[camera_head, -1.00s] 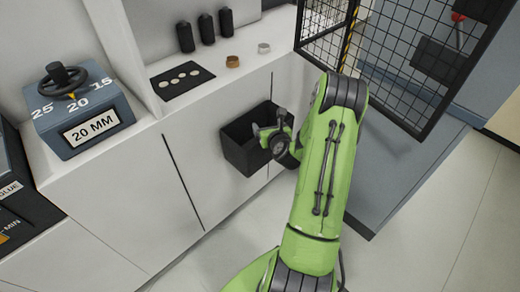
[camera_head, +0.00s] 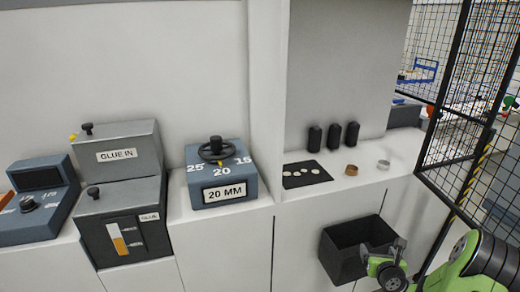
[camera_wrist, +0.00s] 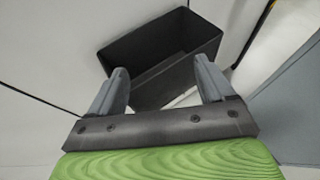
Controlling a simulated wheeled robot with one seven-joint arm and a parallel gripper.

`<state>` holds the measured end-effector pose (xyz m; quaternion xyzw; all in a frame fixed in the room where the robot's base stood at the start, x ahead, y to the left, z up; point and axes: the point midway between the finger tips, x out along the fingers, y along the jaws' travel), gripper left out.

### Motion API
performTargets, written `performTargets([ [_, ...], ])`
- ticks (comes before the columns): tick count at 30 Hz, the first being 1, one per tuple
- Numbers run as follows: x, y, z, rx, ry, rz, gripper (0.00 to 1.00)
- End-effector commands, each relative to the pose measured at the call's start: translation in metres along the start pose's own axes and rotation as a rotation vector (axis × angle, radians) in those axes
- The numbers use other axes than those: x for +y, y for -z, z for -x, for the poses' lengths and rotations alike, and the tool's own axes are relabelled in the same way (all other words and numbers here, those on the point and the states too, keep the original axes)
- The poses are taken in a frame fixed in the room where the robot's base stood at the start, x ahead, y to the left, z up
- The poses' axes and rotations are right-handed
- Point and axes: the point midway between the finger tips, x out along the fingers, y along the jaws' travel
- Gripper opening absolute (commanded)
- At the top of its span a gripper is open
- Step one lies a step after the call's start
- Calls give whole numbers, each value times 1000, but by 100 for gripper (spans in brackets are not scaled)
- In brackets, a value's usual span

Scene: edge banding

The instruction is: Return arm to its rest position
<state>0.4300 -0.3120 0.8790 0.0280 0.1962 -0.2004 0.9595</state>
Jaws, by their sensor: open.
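My green arm shows at the lower right of the head view, with its wrist by the black bin. My gripper (camera_wrist: 160,85) shows in the wrist view with two grey fingers spread apart and nothing between them. The black open bin (camera_head: 330,255) is fixed to the front of the white cabinet and also shows beyond the fingers in the wrist view (camera_wrist: 150,45). The part of the bin's inside that shows looks empty. In the head view the fingertips are too small to tell apart clearly.
A mesh fence (camera_head: 455,140) stands at the right, close to my arm.

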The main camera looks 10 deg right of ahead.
Motion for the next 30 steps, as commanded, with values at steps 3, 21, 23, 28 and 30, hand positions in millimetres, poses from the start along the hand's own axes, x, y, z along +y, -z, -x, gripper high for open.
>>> performTargets([
  [3, 47, -39, 14, 13, -124, 305, 82],
  [21, 205, -116, 356, -315, -943, 2851, 82],
  [23, 197, -109, 383, 387, 982, -2926, 82],
  [28, 182, -94, 419, 456, 946, -2701, 82],
  [30, 181, -93, 421, 461, 946, -2684, 82],
])
